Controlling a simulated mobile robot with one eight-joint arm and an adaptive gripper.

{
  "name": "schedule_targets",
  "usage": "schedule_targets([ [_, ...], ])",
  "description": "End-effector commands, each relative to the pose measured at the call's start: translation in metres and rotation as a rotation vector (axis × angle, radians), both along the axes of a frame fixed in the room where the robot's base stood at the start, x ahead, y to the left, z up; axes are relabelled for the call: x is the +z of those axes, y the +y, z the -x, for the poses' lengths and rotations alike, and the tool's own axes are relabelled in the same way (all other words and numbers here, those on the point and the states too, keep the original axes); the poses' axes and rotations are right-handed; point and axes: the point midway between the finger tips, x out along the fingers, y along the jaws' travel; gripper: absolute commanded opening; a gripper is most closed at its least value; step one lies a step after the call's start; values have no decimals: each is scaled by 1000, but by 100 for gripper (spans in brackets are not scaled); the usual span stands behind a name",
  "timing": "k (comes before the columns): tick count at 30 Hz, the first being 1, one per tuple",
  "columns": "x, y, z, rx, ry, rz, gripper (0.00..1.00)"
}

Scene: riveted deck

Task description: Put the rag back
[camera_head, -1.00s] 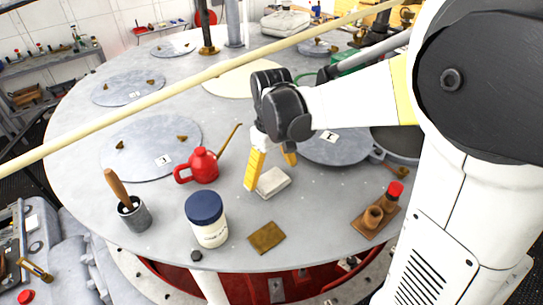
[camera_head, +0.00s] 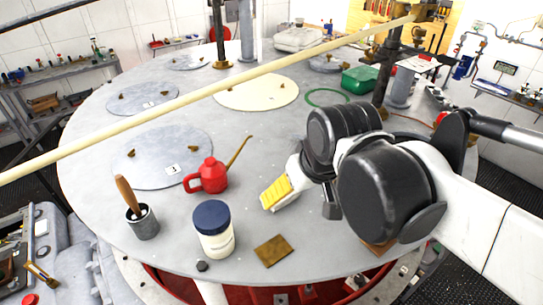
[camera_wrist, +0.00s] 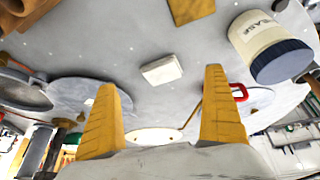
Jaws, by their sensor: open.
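A small folded whitish pad that looks like the rag (camera_wrist: 162,70) lies flat on the grey round deck (camera_wrist: 140,40), shown in the wrist view. In the head view it is mostly or wholly hidden behind my gripper. My gripper (camera_head: 298,203) is above the deck, right of the red oil can (camera_head: 208,176). In the wrist view my gripper's yellow fingers (camera_wrist: 160,88) are spread wide with nothing between them. The pad appears between and beyond the fingertips, apart from them.
A blue-lidded jar (camera_head: 214,230), a brown square (camera_head: 273,250) and a pot with a wooden handle (camera_head: 143,222) stand near the front edge. A pale pole (camera_head: 200,93) crosses above the deck. A green box (camera_head: 360,80) stands at the back right.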

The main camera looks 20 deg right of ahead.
Motion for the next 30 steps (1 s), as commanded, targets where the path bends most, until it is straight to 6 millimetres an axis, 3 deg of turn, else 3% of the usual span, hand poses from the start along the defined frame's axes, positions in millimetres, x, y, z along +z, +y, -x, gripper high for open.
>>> schedule_targets([
  [3,-12,0,19,-41,-96,-23,100],
  [8,-19,0,28,-70,-162,-42,100],
  [30,-20,0,29,-73,-169,-44,100],
])
